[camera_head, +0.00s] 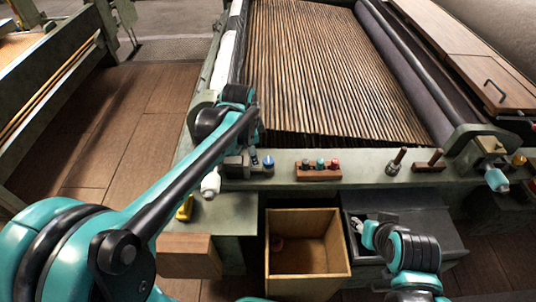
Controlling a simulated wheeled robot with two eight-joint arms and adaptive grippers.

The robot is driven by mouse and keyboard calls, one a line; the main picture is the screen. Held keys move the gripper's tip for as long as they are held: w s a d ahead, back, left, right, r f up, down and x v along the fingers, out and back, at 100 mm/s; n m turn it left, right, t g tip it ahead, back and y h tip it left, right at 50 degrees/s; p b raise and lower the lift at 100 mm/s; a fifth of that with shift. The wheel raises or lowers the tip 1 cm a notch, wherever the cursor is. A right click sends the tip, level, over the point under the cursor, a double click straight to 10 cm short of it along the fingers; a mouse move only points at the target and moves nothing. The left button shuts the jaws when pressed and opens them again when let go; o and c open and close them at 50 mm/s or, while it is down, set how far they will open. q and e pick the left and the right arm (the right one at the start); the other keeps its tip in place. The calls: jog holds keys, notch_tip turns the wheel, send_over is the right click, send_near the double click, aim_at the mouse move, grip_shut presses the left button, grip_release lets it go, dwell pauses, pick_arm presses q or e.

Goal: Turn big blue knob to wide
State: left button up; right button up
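A blue knob (268,161) sits on the green front rail of the machine, left of centre. My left arm reaches across from the left, and its gripper (256,157) is at the knob's left side. The arm covers part of this area, so I cannot tell whether the fingers touch the knob or how far they are open. Any marking for the wide setting is too small to read. My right gripper (358,226) is low at the right, over a dark tray, away from the knob. Its fingers are too small to judge.
A brown block with several small coloured knobs (319,172) stands right of the blue knob. Further right on the rail are wooden-handled levers (396,161). An open wooden box (340,262) and the dark tray (440,225) are below the rail. The slatted bed (315,75) lies behind.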

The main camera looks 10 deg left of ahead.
pick_arm(q)
jog(key=w+d+f+m+g+p, duration=0.1)
jog(key=w+f+m+g+p, duration=0.15)
jog(key=w+m, duration=0.4)
jog(key=m+p, duration=0.2)
jog(key=m, duration=0.3)
send_over(268, 160)
jog(key=shift+g, duration=0.45)
notch_tip(268, 160, down, 10)
jog(key=shift+d+r, duration=0.1)
jog(key=shift+r, duration=0.05)
notch_tip(268, 160, down, 8)
jog(key=b, duration=0.3)
jog(key=c, duration=1.2)
